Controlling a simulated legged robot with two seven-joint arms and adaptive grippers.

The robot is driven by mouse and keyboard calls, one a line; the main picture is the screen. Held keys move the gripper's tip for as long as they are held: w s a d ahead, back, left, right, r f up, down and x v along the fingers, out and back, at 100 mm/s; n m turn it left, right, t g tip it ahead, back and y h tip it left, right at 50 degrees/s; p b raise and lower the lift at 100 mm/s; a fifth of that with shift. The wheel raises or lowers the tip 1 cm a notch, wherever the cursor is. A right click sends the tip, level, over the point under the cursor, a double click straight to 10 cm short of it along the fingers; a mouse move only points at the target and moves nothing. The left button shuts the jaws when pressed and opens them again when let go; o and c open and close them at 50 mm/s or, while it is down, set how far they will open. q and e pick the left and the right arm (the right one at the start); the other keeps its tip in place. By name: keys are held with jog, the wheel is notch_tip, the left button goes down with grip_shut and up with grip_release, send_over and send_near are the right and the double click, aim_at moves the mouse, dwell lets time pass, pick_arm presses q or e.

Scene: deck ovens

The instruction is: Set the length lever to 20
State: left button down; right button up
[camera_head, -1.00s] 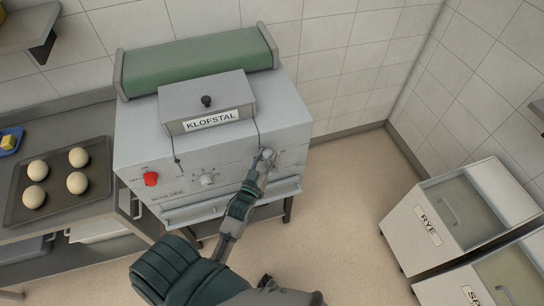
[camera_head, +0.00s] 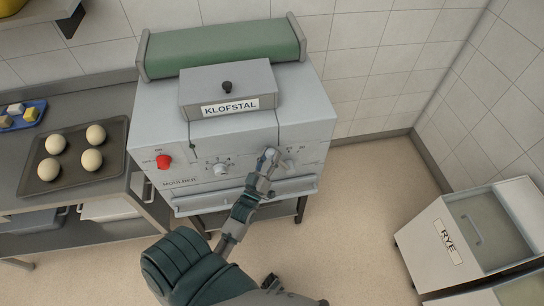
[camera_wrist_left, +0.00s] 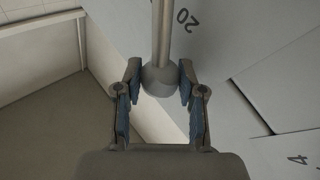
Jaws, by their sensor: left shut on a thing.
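The grey moulder (camera_head: 240,125), labelled KLOFSTAL, stands against the wall. The length lever is on the right part of its front. In the left wrist view the lever's grey rod (camera_wrist_left: 161,30) ends in a round knob (camera_wrist_left: 160,80). A printed 20 (camera_wrist_left: 183,18) is close to the right of the rod, and a 4 shows at lower right. My left gripper (camera_wrist_left: 160,74) is shut on the knob, one finger at each side. In the head view the left gripper (camera_head: 269,158) covers most of the lever. My right gripper is not in view.
A red switch (camera_head: 163,161) and a round dial (camera_head: 221,169) are on the moulder's front. A tray (camera_head: 62,182) with several dough balls lies on the left bench. A RYE bin (camera_head: 480,235) stands at right. Open floor lies between.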

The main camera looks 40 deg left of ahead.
pick_arm(q)
jog(key=c, duration=0.9)
grip_release()
jog(key=shift+s, duration=0.1)
jog(key=shift+c, duration=0.2)
jog(key=shift+a, duration=0.15)
jog(key=shift+s+f, duration=0.15)
jog(key=shift+s, duration=0.05)
jog(key=v, duration=1.1)
jog(key=shift+s, duration=0.35)
jog(key=shift+f, duration=0.1)
